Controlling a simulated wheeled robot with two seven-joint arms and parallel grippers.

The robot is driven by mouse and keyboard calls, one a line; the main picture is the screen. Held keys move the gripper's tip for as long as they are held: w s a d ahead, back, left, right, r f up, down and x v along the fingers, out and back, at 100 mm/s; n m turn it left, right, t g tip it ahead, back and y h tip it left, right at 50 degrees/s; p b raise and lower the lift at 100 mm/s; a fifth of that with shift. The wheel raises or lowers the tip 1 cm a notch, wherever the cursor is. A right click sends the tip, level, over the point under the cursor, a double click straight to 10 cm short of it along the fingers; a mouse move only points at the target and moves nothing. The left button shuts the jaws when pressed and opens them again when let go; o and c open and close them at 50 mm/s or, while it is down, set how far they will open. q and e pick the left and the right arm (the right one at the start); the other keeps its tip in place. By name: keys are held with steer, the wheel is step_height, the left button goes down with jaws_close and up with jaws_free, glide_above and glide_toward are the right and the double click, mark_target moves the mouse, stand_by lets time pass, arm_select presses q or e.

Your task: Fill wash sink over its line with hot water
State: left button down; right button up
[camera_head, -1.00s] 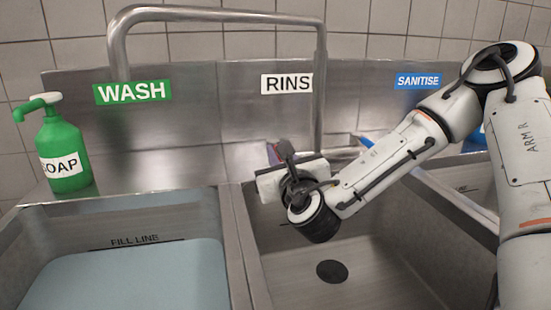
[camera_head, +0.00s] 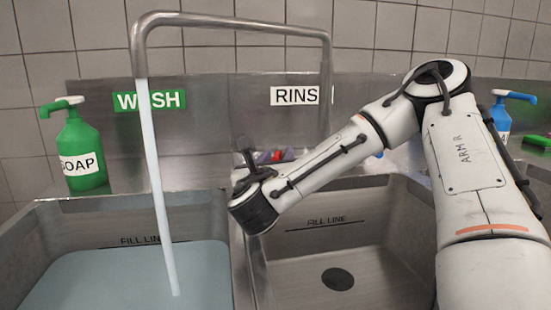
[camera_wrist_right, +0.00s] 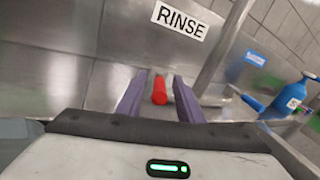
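The wash sink (camera_head: 60,240) is at the left in the head view, under the green WASH label (camera_head: 125,102). It holds bluish water (camera_head: 120,280), its surface just below the fill line (camera_head: 135,246) on the back wall. A stream of water (camera_head: 157,190) falls into it from the metal spout (camera_head: 230,22); the picture does not show if it is hot. My right gripper (camera_head: 270,156) is at the back ledge, above the rinse sink. In the wrist view its purple fingers (camera_wrist_right: 160,97) stand apart around a red handle (camera_wrist_right: 160,88), with gaps on both sides. My left gripper is out of view.
A green soap bottle (camera_head: 82,155) stands at the back left corner. The rinse sink (camera_head: 385,235) is empty, with a dark drain (camera_head: 338,279). A blue pump bottle (camera_head: 500,118) stands at the right. The spout's upright (camera_head: 325,105) rises close to my right gripper.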

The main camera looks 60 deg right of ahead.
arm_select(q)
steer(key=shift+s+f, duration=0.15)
arm_select(e)
steer(key=shift+s+a+f, duration=0.1)
steer(key=shift+a, duration=0.15)
arm_select(q)
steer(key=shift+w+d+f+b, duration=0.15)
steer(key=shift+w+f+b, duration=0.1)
steer(key=shift+b, duration=0.6)
arm_select(e)
steer(key=v, duration=0.9)
steer(key=shift+s+a, duration=0.25)
steer(key=shift+a, duration=0.1)
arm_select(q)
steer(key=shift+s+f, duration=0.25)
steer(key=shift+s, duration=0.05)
